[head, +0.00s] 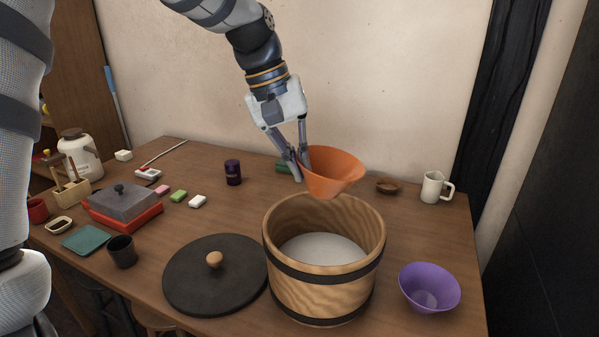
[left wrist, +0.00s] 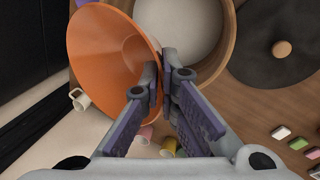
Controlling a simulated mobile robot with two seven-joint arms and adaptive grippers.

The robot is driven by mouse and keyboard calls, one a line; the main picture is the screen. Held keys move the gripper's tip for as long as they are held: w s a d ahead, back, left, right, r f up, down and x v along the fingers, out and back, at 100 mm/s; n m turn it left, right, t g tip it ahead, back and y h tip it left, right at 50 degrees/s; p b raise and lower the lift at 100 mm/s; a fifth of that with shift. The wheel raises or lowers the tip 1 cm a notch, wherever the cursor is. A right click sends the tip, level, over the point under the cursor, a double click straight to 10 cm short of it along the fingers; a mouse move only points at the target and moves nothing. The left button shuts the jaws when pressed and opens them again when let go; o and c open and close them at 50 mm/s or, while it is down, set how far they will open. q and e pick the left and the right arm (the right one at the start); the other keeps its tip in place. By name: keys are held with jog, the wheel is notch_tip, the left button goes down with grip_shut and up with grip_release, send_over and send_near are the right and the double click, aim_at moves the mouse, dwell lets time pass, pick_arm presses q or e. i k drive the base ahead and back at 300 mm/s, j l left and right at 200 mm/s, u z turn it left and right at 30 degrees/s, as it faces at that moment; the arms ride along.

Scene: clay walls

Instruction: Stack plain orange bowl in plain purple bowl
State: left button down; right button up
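The plain orange bowl (head: 335,174) is held tilted in the air above the back rim of a wooden tub. My left gripper (head: 301,172) is shut on the orange bowl's rim. In the left wrist view the orange bowl (left wrist: 105,62) shows with its wall between the fingers of my left gripper (left wrist: 160,88). The plain purple bowl (head: 429,288) stands upright and empty on the table at the front right, right of the tub. My right gripper is not in view.
The wooden tub (head: 318,289) with pale contents stands between the bowls. Its dark round lid (head: 215,275) lies left of it. A white mug (head: 434,187) and small brown dish (head: 388,186) stand at the back right. A grey-lidded red box (head: 123,204) is at left.

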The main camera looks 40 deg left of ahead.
aim_at(425, 298)
jog(key=l+u, duration=0.3)
jog(key=l, duration=0.9)
jog(key=l+u, duration=0.3)
jog(key=l, duration=0.9)
jog(key=k, duration=0.05)
